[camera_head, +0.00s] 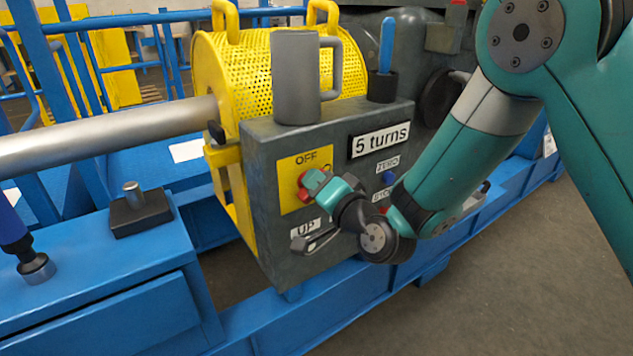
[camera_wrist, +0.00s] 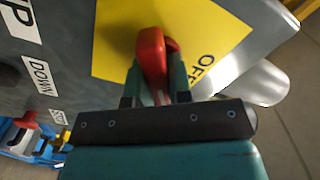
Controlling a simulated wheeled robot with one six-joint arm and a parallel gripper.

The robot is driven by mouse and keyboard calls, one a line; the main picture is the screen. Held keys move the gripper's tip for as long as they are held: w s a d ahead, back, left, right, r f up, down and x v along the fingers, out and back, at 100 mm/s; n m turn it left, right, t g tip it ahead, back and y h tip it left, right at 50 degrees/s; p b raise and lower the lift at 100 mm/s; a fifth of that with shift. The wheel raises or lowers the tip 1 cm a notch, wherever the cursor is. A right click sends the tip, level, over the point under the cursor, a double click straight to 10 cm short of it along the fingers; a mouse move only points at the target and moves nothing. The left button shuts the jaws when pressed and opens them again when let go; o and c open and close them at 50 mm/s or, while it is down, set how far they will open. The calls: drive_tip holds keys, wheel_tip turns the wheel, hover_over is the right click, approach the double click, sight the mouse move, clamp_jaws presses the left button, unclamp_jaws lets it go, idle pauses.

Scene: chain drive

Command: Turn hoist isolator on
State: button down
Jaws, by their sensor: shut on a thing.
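The hoist isolator is a red knob (camera_wrist: 151,55) on a yellow plate (camera_wrist: 105,45) marked OFF, on the front of the grey control box (camera_head: 265,225). In the head view the red knob (camera_head: 304,193) shows just left of my gripper (camera_head: 313,183). In the wrist view my gripper (camera_wrist: 155,92) is shut on the knob, with a finger on each side of it. The knob's red handle stands roughly upright in the wrist picture, slightly tilted. Whether ON is written on the plate is hidden by my gripper.
A grey mug (camera_head: 296,80) and a blue-handled tool in a black cup (camera_head: 383,85) stand on top of the box. Below the plate is a lever (camera_head: 315,240) near the label UP. A yellow perforated guard (camera_head: 235,75) is behind. Open floor lies at right.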

drive_tip(key=m, duration=0.7)
drive_tip(key=shift+f+p, duration=0.2)
drive_tip(key=shift+p, duration=0.15)
idle(0.4)
drive_tip(key=c, duration=1)
unclamp_jaws()
drive_tip(key=shift+d, duration=0.1)
drive_tip(key=shift+c, duration=0.2)
